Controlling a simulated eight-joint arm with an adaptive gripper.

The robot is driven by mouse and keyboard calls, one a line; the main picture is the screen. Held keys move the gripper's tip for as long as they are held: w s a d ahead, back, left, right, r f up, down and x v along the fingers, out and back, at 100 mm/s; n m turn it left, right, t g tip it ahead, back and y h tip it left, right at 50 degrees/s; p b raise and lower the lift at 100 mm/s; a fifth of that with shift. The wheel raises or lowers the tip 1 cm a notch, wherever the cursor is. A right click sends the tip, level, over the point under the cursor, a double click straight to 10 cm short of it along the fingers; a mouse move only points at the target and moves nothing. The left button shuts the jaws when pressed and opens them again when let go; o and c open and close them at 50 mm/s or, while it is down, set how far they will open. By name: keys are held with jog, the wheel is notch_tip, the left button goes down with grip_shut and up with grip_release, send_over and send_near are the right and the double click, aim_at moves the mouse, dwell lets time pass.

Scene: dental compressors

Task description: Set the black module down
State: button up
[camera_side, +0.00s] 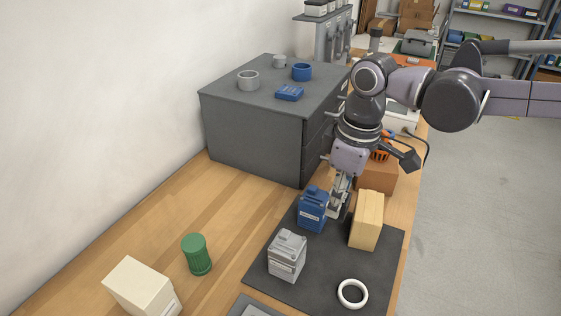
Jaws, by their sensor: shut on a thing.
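My gripper (337,207) points down over the dark mat (327,278), between a blue canister-shaped module (312,211) on its left and a wooden block (365,222) on its right. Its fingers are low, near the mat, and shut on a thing. The held thing is small in this view and largely hidden by the fingers. I cannot make out the black module clearly, nor whether what I hold touches the mat. A grey module (287,256) of similar shape to the blue one stands upright on the mat, nearer the camera.
A white ring (352,293) lies on the mat's front right. A green ribbed cylinder (197,255) and a cream box (142,288) stand on the wooden table at left. A grey cabinet (255,133) is behind, an orange-brown box (377,177) behind the block. The mat's middle is clear.

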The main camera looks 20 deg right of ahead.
send_near(326, 253)
notch_tip(326, 253, down, 5)
jog(key=shift+w+a+f, duration=0.1)
jog(key=shift+w+a, duration=0.05)
dwell(0.6)
jog(key=shift+f, duration=0.15)
jog(key=o, duration=1.2)
jog(key=shift+c, duration=0.2)
